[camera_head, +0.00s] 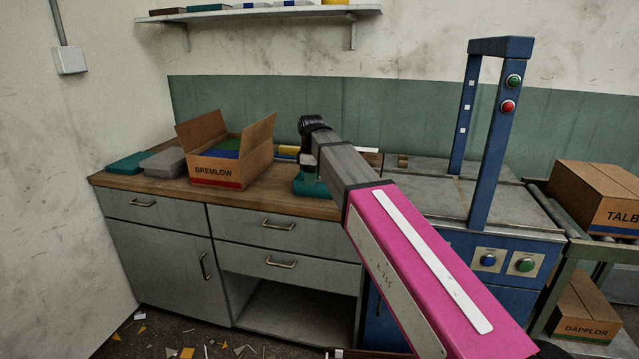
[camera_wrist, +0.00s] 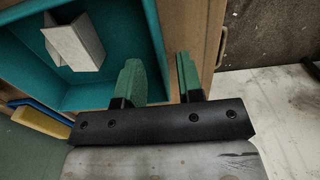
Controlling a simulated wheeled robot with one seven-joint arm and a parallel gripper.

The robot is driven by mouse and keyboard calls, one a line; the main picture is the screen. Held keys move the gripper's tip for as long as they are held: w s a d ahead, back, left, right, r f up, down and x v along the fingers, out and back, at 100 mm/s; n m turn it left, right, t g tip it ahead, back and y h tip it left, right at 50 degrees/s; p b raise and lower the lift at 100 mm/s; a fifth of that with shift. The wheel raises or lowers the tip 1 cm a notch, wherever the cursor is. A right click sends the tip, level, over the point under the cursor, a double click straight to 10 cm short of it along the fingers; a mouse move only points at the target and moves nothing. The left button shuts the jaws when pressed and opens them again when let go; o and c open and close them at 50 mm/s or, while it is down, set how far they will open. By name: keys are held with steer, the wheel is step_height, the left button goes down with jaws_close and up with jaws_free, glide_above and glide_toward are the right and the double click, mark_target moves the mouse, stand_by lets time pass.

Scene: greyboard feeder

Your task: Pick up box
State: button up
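A teal open-topped box (camera_wrist: 112,92) fills the upper left of the wrist view, with a small pale grey block-like piece (camera_wrist: 75,42) inside. In the head view a teal box (camera_head: 312,189) shows on the counter, partly hidden by my arm. My gripper (camera_wrist: 158,78) is open, with green fingers apart. One finger appears over the box's inside and the other outside its right wall, over the wood. I cannot tell whether either touches. In the head view my gripper (camera_head: 308,172) points down at the teal box.
An open cardboard carton marked BREMLOW (camera_head: 230,160) stands left on the wooden counter (camera_head: 270,203), beside grey (camera_head: 165,162) and teal (camera_head: 130,162) flat items. A blue machine frame (camera_head: 490,130) stands right. Scraps litter the floor.

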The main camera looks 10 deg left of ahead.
mark_target(313, 196)
step_height(313, 196, down, 4)
steer(key=shift+s+d+r, duration=0.1)
steer(key=shift+d+r, duration=0.05)
jaws_close()
steer(key=shift+r, duration=0.15)
